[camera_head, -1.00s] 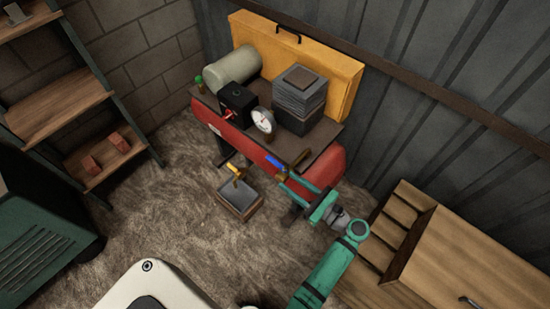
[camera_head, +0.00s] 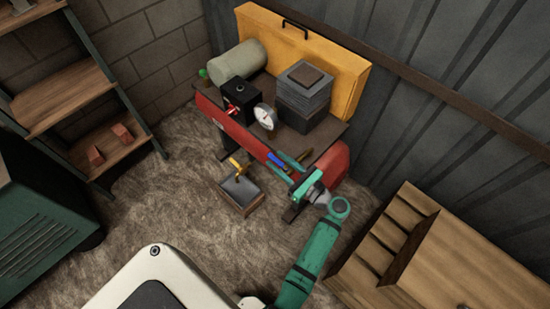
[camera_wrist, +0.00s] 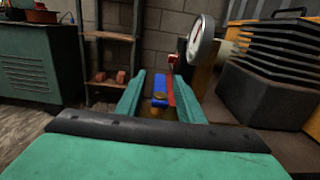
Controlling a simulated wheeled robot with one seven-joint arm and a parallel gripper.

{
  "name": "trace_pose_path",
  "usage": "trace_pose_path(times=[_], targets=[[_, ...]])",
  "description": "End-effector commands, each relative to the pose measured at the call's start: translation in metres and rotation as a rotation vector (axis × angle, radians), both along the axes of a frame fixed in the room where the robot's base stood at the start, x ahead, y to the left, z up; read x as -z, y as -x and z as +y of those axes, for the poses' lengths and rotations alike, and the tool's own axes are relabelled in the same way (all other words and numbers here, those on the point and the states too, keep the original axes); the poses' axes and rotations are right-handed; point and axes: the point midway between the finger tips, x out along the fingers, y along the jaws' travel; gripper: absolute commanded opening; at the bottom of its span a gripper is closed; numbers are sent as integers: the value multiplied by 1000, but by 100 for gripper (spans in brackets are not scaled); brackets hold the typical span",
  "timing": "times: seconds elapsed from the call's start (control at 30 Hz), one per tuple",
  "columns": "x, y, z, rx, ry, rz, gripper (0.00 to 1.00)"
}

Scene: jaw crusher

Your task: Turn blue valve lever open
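The blue valve lever (camera_head: 278,160) is at the front edge of the red compressor tank (camera_head: 322,172). In the wrist view the blue lever (camera_wrist: 160,86) lies between the two teal fingers of my gripper (camera_wrist: 158,90), pointing away from the camera. My gripper (camera_head: 287,169) is at the tank's front right, with its fingertips close to the lever. The fingers are apart, with gaps beside the lever. Whether either finger touches it cannot be told. A brassy part (camera_wrist: 156,111) shows under the lever.
A pressure gauge (camera_head: 266,115), a black box (camera_head: 239,97) and stacked dark cooling fins (camera_head: 303,90) stand on the tank's top plate. A yellow-handled valve (camera_head: 238,168) is above a floor block (camera_head: 241,192). A wooden crate (camera_head: 447,262) stands to the right.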

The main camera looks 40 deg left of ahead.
Motion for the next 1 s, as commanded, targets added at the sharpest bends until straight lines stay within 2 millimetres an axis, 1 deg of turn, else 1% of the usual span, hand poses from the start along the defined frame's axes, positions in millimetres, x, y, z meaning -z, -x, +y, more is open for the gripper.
trace_pose_path(times=[0.03, 0.1, 0.2, 0.53, 0.57, 0.6, 0.7, 1.0], targets=[[0, 0, 7, -3, 0, 0, 34], [0, -1, 14, -2, 0, 0, 34], [0, -1, 20, -1, 0, 0, 34], [0, -3, 21, 4, 0, 0, 34], [0, -3, 21, 5, 0, 0, 32], [0, -3, 21, 5, 0, 0, 22], [0, -3, 21, 5, 0, 0, 0], [0, -1, 24, -13, 0, 0, 0]])
